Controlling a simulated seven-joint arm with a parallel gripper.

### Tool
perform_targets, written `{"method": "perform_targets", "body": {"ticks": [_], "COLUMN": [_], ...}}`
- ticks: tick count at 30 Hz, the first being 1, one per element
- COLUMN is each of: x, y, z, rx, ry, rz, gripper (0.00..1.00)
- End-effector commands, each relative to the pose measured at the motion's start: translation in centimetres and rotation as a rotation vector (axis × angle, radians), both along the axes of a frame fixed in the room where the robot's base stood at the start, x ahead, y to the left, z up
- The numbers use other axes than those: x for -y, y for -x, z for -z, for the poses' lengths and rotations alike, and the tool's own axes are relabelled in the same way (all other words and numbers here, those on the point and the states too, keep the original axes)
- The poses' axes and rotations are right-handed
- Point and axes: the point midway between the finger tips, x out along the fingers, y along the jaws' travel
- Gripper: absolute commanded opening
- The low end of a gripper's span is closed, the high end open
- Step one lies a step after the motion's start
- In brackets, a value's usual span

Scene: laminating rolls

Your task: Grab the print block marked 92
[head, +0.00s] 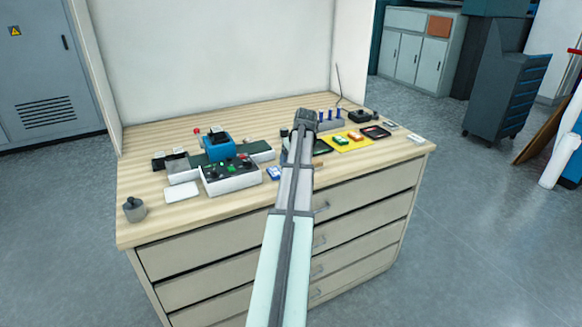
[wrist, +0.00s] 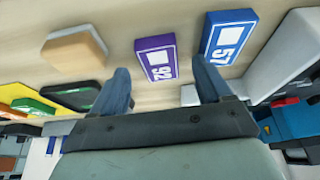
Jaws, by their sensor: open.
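The print block marked 92 (wrist: 156,60) is purple with a white square and white digits. In the wrist view it lies on the wooden top, between and beyond the two fingertips of my gripper (wrist: 163,80), which is open and empty. A blue block marked 57 (wrist: 229,37) lies just right of it, close to the right finger. In the head view, my arm reaches over the workbench (head: 155,222) and hides the purple block; the blue block (head: 275,173) shows just left of the arm.
A tan block with a white label (wrist: 75,50) and a dark tray with a green piece (wrist: 72,95) lie left in the wrist view. A control box with buttons (head: 231,178) stands left of my arm. A yellow mat (head: 344,147) with coloured blocks lies to the right.

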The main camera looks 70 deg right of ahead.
Motion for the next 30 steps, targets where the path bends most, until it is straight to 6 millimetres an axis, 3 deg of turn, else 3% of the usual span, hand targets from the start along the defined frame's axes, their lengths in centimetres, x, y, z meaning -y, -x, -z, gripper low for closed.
{"method": "perform_targets", "body": {"ticks": [4,12,30], "x": [0.5,0.5,0.5], "y": [-0.4,-0.5,-0.5], "z": [1.6,1.8,1.8], "rx": [0.000,0.000,0.000], "ry": [-0.001,0.000,0.000], "rz": [0.000,0.001,0.001], "gripper": [0.78,0.77,0.19]}}
